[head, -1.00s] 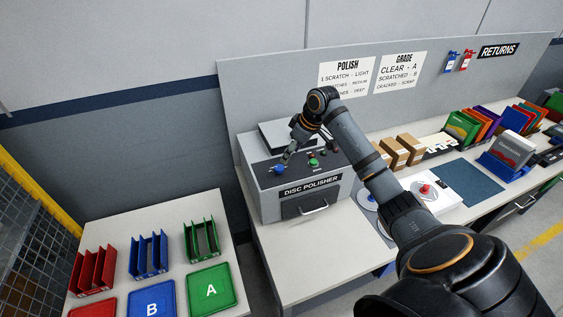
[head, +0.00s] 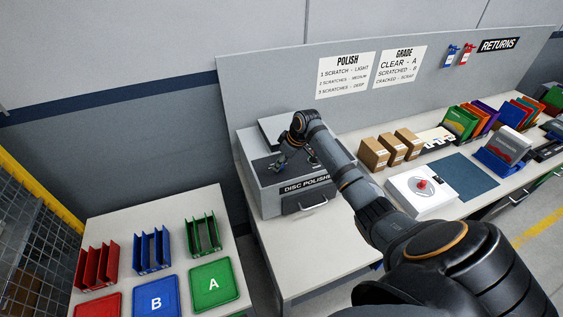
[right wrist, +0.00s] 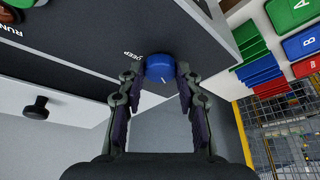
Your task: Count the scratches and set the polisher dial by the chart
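The disc polisher (head: 262,198) stands on the bench with its control panel on top. My right gripper (head: 281,170) is over the left end of that panel. In the right wrist view the fingers of my right gripper (right wrist: 160,74) straddle the blue dial (right wrist: 160,68); whether they press on it is unclear. A white mark shows on the dial, and DEEP is printed beside it. The polish chart (head: 346,75) reads 1 scratch light, 2 scratches medium, 3 scratches deep. No disc shows clearly; my arm hides part of the bench. My left gripper is out of view.
A grade chart (head: 401,66) hangs beside the polish chart. A white box with a red button (head: 405,200), brown boxes (head: 373,153) and a blue mat (head: 465,180) lie right of my arm. Lettered trays (head: 213,284) and racks (head: 97,265) fill the left table.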

